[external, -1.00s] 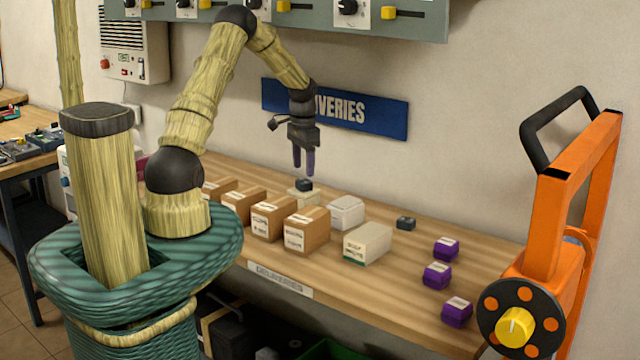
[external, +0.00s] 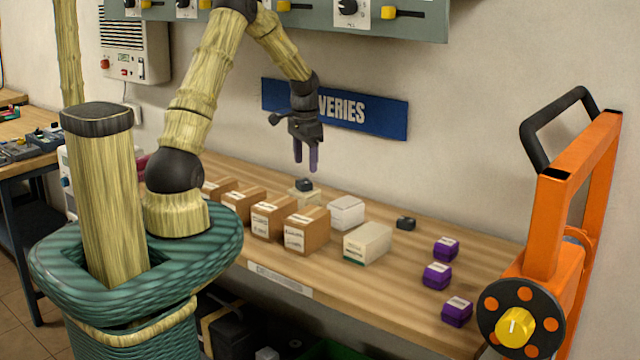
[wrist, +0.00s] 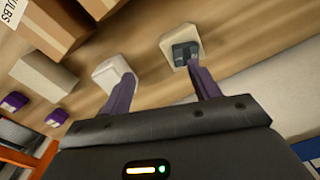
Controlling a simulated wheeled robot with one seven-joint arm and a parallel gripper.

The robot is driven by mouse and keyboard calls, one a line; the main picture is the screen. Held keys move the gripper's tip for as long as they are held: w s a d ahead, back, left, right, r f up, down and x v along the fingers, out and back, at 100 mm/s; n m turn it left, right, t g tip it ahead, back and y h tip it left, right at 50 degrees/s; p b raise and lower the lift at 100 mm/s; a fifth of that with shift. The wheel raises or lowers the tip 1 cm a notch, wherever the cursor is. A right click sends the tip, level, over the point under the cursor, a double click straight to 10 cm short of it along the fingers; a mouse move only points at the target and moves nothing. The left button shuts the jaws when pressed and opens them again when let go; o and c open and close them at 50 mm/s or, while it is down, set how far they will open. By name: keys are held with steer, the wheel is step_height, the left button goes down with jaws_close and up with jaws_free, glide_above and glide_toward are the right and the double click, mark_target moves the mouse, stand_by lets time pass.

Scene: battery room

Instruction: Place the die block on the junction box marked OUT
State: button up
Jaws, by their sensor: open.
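A small dark block (external: 304,185), which looks like the die block, sits on top of a small cream box (external: 303,198) near the wall. The wrist view also shows the dark block (wrist: 181,53) on the pale box (wrist: 199,29). No OUT marking is readable on this box, so I cannot confirm it is the junction box. My gripper (external: 306,169) points down just above the block, with its purple fingers apart and empty. In the wrist view my gripper (wrist: 162,70) has its right fingertip overlapping the block's lower edge in the picture.
A white box (external: 346,212), a labelled cream carton (external: 367,243) and several brown cartons (external: 306,230) stand close by. Another dark block (external: 405,223) and purple boxes (external: 437,275) lie to the right. An orange frame (external: 560,220) stands at the right end.

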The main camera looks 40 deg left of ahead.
steer(key=s+d+r+n+t, duration=0.1)
steer(key=s+d+r+n, duration=0.1)
steer(key=s, duration=0.8)
steer(key=s+d+r+n+t, duration=0.1)
steer(key=s+d+r, duration=0.3)
steer(key=s, duration=0.6)
steer(key=shift+d+r+n, duration=0.35)
steer(key=shift+d+n, duration=0.15)
steer(key=shift+d, duration=0.7)
